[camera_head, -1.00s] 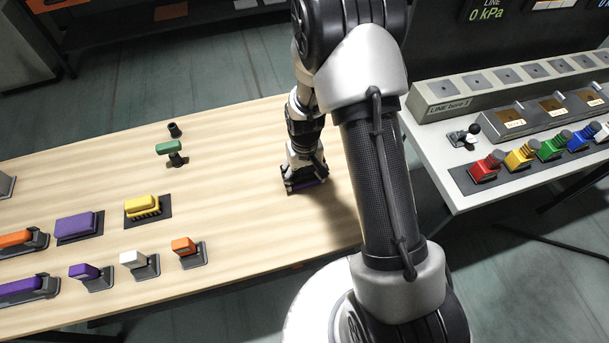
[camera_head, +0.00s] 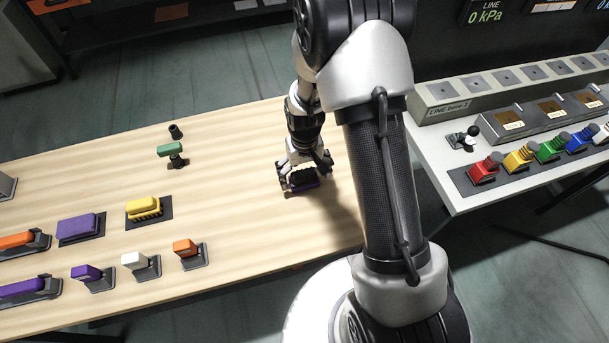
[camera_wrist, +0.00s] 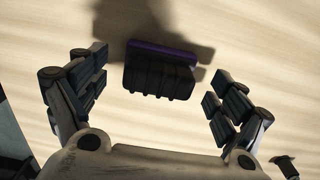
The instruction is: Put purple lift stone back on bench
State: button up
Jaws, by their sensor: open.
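A purple block with a black ribbed upper side (camera_head: 301,182) lies on the wooden bench (camera_head: 230,150), near its right end. It looks like the lift stone with its purple side down. In the wrist view the same block (camera_wrist: 160,72) sits between and a little beyond the fingertips, with clear gaps on both sides. My gripper (camera_head: 304,171) is open and empty just over it; its spread fingers also show in the wrist view (camera_wrist: 156,88). Another purple block (camera_head: 80,226) rests on a dark pad at the bench's left.
A yellow ribbed block (camera_head: 143,207) sits on a dark pad. Several coloured handled pieces line the left front. A white table (camera_head: 450,180) with coloured levers is at right. Bare wood surrounds the gripper.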

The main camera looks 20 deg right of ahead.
notch_tip(320, 180, up, 9)
jog(key=p, duration=0.2)
jog(key=shift+r+p, duration=0.15)
jog(key=shift+p, duration=0.15)
notch_tip(320, 180, up, 10)
jog(key=t, duration=0.1)
send_over(305, 174)
jog(key=s, duration=0.2)
jog(key=s+r+t, duration=0.2)
jog(key=s+r, duration=0.8)
jog(key=r, duration=0.3)
jog(key=s+r+t, duration=0.1)
jog(key=s+r, duration=0.2)
jog(key=s, duration=0.6)
jog(key=shift+t, duration=0.3)
jog(key=shift+c, duration=0.5)
